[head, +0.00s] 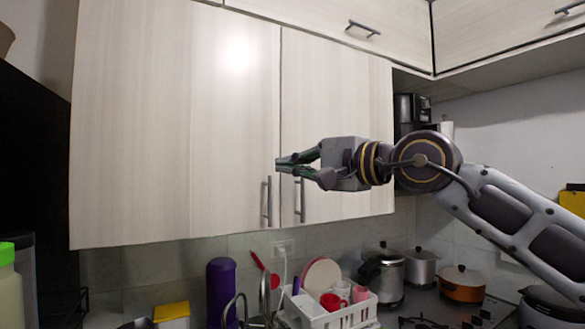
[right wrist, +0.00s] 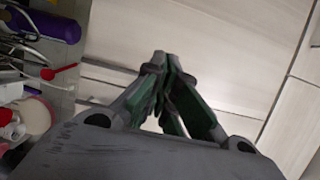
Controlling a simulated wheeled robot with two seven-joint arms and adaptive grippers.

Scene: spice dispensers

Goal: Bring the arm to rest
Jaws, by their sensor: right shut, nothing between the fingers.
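My right arm reaches in from the right side of the head view, raised in front of the pale wooden wall cabinet (head: 180,130). My right gripper (head: 279,164) points left, with its green-lined fingers shut and nothing between them. It appears in front of the cabinet doors, just above the two vertical handles (head: 268,201). In the right wrist view the shut fingertips (right wrist: 158,62) show in front of the pale cabinet panels (right wrist: 235,50). My left gripper is not in view.
Below the cabinet stand a white dish rack (head: 345,316) with cups and plates, a purple bottle (head: 221,290), and several pots, including an orange pot (head: 461,285), by the stove. A dark tall surface (head: 35,180) is at the left.

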